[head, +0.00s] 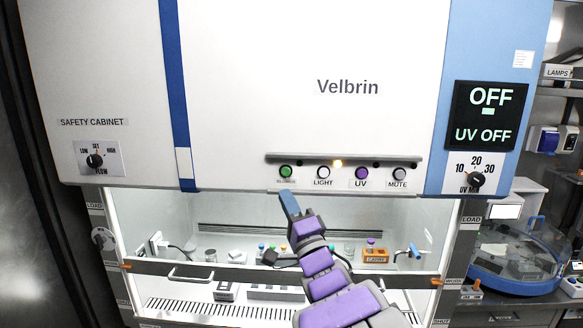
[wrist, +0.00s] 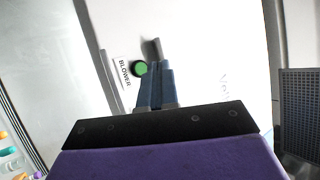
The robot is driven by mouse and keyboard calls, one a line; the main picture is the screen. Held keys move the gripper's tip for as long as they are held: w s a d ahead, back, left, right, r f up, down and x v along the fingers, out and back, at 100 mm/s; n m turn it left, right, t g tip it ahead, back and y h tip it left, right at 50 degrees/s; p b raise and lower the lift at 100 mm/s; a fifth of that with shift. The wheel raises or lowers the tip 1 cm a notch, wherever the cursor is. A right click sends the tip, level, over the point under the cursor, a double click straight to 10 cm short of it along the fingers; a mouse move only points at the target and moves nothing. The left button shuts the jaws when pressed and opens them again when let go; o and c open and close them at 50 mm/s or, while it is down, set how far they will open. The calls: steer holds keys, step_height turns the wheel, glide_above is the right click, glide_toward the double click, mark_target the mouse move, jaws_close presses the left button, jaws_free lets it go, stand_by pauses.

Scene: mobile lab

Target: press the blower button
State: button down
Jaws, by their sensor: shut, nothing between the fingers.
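The green blower button (head: 286,171) is at the left end of the button row on the safety cabinet's front panel. In the wrist view the green button (wrist: 139,68) shows beside its BLOWER label (wrist: 124,73). My gripper (head: 284,194) is shut and empty, with its blue fingertips just below the button in the head view, over part of the label. In the wrist view the fingertips (wrist: 160,67) are just right of the button. Whether they touch the panel I cannot tell. The display (head: 487,116) reads OFF and UV OFF.
The light button (head: 323,172), purple UV button (head: 361,173) and mute button (head: 399,174) stand to the right in the same row. The cabinet's open work area (head: 165,215) below holds small labware, including an orange rack (head: 375,256).

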mark_target(286, 172)
steer(key=w, duration=0.2)
steer(key=w+y+p, duration=0.1)
steer(key=w, duration=0.2)
steer(key=w+r+y+p, duration=0.1)
steer(key=w, duration=0.2)
steer(key=shift+w+a, duration=0.15)
steer(key=shift+a, duration=0.05)
stand_by(0.9)
steer(key=shift+a, duration=0.2)
steer(key=shift+a+n, duration=0.3)
steer(key=shift+d, duration=0.35)
steer(key=shift+a, duration=0.2)
